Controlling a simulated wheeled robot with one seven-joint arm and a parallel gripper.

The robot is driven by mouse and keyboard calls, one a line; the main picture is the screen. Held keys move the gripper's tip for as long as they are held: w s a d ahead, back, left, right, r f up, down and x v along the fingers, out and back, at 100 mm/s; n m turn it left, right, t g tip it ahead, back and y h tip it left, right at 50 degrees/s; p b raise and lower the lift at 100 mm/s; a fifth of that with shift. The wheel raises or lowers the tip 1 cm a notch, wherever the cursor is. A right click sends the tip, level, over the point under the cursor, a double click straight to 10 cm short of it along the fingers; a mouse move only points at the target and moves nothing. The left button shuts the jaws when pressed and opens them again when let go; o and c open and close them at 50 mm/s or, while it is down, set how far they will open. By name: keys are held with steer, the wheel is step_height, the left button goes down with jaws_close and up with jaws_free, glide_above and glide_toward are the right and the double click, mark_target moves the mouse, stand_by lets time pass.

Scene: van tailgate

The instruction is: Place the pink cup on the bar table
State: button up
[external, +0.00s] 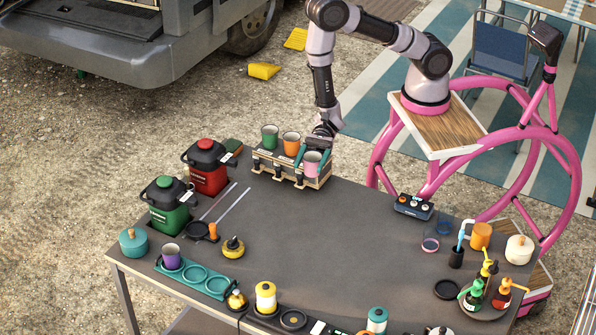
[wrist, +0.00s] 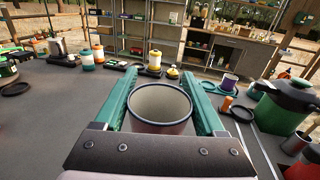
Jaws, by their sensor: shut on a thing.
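The pink cup (external: 312,165) is at the right end of a wooden rack (external: 264,170) at the back of the dark grey table (external: 290,235). I cannot tell if its base rests in the rack or is a little above it. My gripper (external: 320,152) reaches down from behind and is shut on the cup. In the wrist view the pale cup (wrist: 160,122) sits upright and empty between my two teal fingers (wrist: 160,100). A green cup (external: 269,137) and an orange cup (external: 291,145) stand in the rack to its left.
The table's middle is clear. Red (external: 207,168) and green (external: 167,205) canisters and a purple cup (external: 171,257) on a teal tray (external: 205,280) stand left. A small black control box (external: 413,207) and several bottles are right. Small items line the front edge.

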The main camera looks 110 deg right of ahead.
steer(key=s+a+f+n+g+y, duration=0.1)
steer(key=a+f+n+g+y, duration=0.2)
steer(key=a, duration=1.7)
steer(key=shift+m+h, duration=0.3)
steer(key=shift+h, duration=0.2)
steer(key=shift+s+a+f, duration=0.1)
steer(key=shift+s+f, duration=0.05)
steer(key=shift+f, duration=2.55)
steer(key=shift+s+a+f, duration=0.1)
steer(key=shift+f, duration=2.6)
steer(key=shift+f, duration=0.15)
steer(key=o, duration=1.5)
steer(key=shift+d, duration=0.2)
steer(key=v, duration=0.7)
steer(key=shift+s+r, duration=0.1)
steer(key=shift+r, duration=0.1)
